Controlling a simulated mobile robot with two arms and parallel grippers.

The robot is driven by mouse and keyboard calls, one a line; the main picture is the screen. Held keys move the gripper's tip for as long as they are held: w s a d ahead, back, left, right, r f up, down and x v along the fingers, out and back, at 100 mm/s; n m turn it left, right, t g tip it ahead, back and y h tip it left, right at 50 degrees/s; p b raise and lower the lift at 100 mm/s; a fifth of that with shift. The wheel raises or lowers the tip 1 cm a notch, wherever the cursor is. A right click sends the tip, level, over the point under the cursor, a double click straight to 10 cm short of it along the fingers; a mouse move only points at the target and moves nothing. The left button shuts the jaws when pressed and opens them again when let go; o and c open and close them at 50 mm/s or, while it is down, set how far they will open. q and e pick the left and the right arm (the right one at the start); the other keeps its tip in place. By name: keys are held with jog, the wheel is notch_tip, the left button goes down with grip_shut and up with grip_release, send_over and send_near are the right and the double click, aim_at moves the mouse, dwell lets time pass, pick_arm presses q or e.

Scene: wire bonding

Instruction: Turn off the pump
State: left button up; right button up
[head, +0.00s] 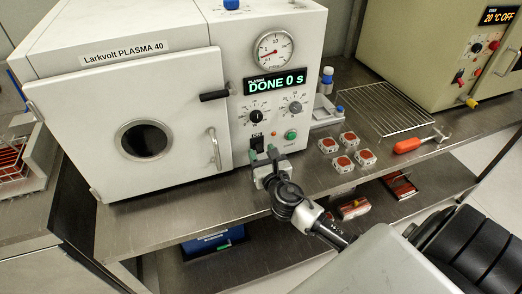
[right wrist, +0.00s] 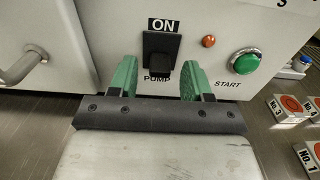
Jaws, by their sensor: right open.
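The black pump switch (right wrist: 160,48) is on the front panel of the plasma machine, under an ON label and above the word PUMP. In the head view, the switch (head: 256,142) is low on the panel, partly behind my gripper. My right gripper (right wrist: 159,66) is open, with one green finger on each side of the switch's lower part. I cannot tell whether the fingers touch it. The right gripper also shows in the head view (head: 264,155). My left gripper is not in view.
The machine (head: 120,90) has a shut door, a gauge (head: 273,49) and a display (head: 275,82) reading DONE 0 s. A green START button (right wrist: 245,62) is right of the switch. Several numbered boxes (head: 343,163), a wire rack (head: 385,107) and an orange-handled tool (head: 408,145) lie right.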

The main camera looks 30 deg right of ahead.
jog(key=shift+w+d, duration=0.1)
jog(key=shift+w, duration=0.4)
grip_shut()
jog(key=shift+f+b, duration=0.25)
jog(key=shift+b, duration=0.25)
jog(key=t+b, duration=0.1)
jog(key=b, duration=0.3)
jog(key=t+b, duration=0.1)
jog(key=b, duration=0.4)
jog(key=shift+f+t+h, duration=0.3)
jog(key=shift+f, duration=0.1)
jog(key=shift+w+r+b, duration=0.1)
jog(key=shift+b, duration=0.3)
jog(key=shift+r, duration=0.1)
